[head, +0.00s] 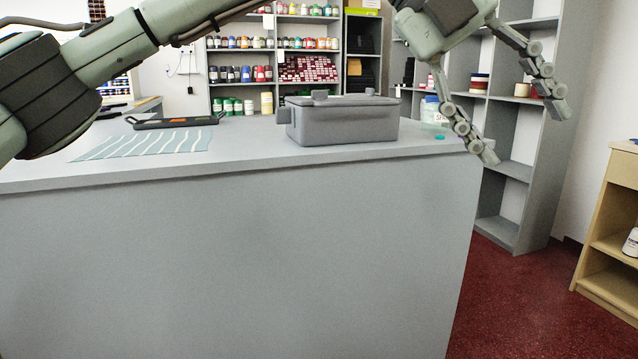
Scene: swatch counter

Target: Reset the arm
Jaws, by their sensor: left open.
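My left arm comes in from the upper left and reaches across the top of the view. Its gripper (527,133) hangs at the upper right, past the right end of the grey counter (250,230). Its two jointed fingers are spread wide, with nothing between them. One fingertip shows in front of the counter's right corner; the other shows in front of the grey shelving. My right arm and gripper are not in view.
Shelves of jars (240,74) stand behind. A wooden shelf unit (610,230) is at right. Red floor (520,300) lies clear between.

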